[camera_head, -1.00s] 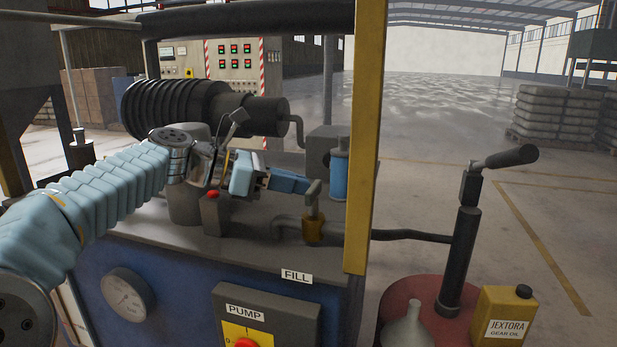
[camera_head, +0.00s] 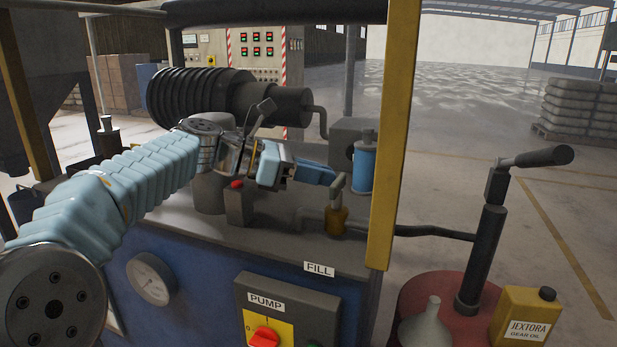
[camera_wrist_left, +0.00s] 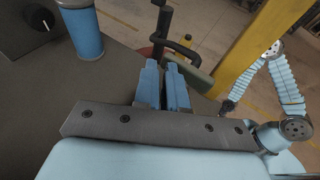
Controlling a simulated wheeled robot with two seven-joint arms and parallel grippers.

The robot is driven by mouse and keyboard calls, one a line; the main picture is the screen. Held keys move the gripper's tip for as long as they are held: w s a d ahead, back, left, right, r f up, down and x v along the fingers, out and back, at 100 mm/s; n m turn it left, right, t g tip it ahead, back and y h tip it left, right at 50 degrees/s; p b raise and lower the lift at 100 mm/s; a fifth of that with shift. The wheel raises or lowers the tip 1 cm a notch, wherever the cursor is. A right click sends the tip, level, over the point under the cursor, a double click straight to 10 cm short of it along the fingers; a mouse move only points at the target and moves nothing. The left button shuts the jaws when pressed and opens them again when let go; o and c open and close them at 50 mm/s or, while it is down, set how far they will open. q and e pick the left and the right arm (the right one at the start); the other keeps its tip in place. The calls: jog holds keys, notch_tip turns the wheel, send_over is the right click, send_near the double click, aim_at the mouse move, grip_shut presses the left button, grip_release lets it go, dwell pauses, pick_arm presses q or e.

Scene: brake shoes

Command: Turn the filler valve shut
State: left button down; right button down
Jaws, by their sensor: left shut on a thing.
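The filler valve (camera_head: 337,220) has a brass-coloured body on the pipe above the FILL label. Its short grey lever (camera_head: 339,186) stands up from the body. My left gripper (camera_head: 332,179) reaches in from the left with its blue fingers at the top of the lever, shut on it. In the left wrist view the two blue fingers (camera_wrist_left: 164,84) are close together. A grey-green bar (camera_wrist_left: 198,78) shows just beyond and right of them. The grip itself is mostly hidden by the fingers. My right arm shows at the right of the wrist view; its small end (camera_wrist_left: 228,106) is unclear.
A blue cylinder (camera_head: 364,170) stands just behind the valve. A yellow post (camera_head: 396,130) rises to its right. A box with a red button (camera_head: 237,184) is under my left wrist. The hand pump (camera_head: 482,245), funnel (camera_head: 428,325) and oil can (camera_head: 524,317) stand at right.

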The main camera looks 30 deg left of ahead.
pick_arm(q)
jog(key=shift+w+d, duration=0.15)
jog(key=shift+d, duration=0.15)
jog(key=s+a, duration=0.9)
jog(key=a, duration=0.1)
jog(key=shift+a+r, duration=0.15)
jog(key=shift+s, duration=0.1)
